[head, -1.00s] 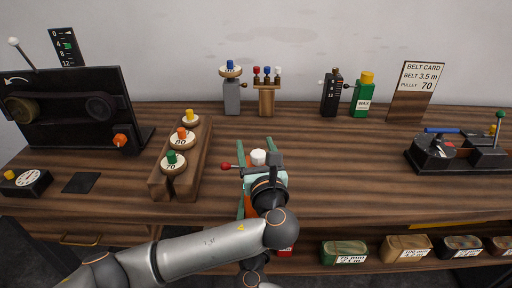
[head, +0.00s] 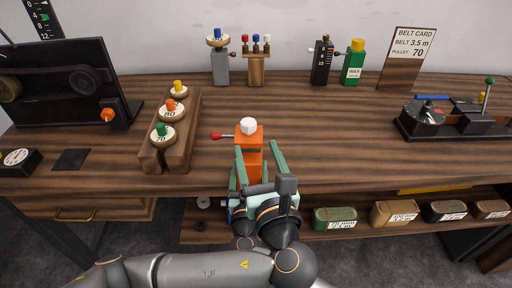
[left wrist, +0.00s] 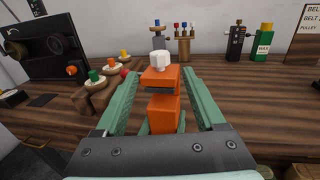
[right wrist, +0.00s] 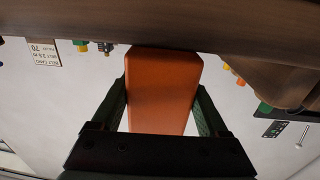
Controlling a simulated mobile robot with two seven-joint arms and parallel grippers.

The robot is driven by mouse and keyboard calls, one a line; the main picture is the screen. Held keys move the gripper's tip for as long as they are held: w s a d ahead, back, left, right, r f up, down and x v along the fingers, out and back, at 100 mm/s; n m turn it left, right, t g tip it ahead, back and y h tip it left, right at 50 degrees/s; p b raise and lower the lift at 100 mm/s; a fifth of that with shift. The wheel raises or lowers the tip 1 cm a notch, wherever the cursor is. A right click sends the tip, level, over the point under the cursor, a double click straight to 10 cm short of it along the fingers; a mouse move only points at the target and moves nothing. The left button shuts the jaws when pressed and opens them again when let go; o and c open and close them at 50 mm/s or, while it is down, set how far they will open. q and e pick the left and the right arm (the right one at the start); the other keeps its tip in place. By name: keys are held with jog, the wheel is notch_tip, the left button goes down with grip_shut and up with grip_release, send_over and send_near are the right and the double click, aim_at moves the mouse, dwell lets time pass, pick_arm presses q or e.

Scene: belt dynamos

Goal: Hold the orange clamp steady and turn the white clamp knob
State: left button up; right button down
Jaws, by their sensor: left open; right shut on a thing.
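The orange clamp (head: 249,133) stands at the table's front edge, with the white knob (head: 249,126) on top and a red-tipped rod to its left. My left gripper (head: 257,147) is open on the near side, one green finger each side of the clamp's lower part. The left wrist view shows the white knob (left wrist: 161,62) beyond its fingers, with gaps beside the orange body (left wrist: 163,112). My right gripper (right wrist: 161,100) is shut on the clamp's orange body (right wrist: 160,90) below the wooden tabletop. In the head view the right gripper is mostly hidden behind the left.
A wooden rack (head: 172,143) with several knob-topped discs stands left of the clamp. A black device (head: 435,119) sits far right, and a belt card (head: 411,60) stands behind. Labelled boxes (head: 335,218) line the lower shelf. The tabletop right of the clamp is clear.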

jog(key=shift+f, duration=0.2)
jog(key=shift+c, duration=1.4)
grip_release()
jog(key=shift+o, duration=1.4)
jog(key=shift+r, duration=0.15)
